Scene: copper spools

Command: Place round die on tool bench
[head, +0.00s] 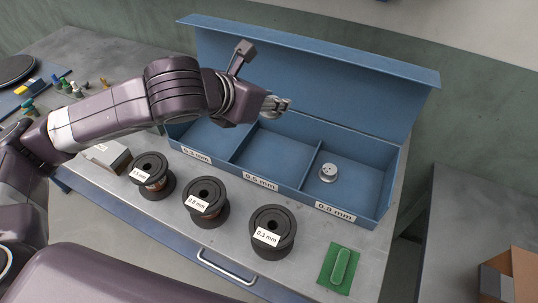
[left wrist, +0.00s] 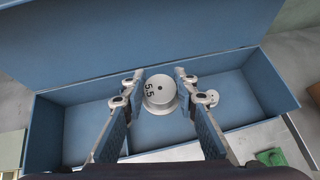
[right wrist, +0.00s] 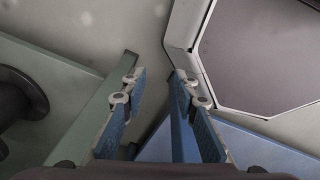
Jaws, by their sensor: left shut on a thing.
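My left gripper (left wrist: 160,88) is shut on a pale metal round die (left wrist: 160,95), marked with what reads like 5.5. The die is held above the open blue box, over its middle part. In the head view my left gripper (head: 277,104) is over the back of the middle compartment, and its fingers mostly hide the die. A second round die (head: 327,172) lies in the right compartment, labelled 0.8 mm.
The blue box (head: 300,197), lid raised, stands on a grey tool bench (head: 225,230). Three black spools (head: 152,176) (head: 204,203) (head: 272,232) stand in front of it. A green block on a mat (head: 341,268) lies at the right front. Small tools (head: 70,86) are at the far left.

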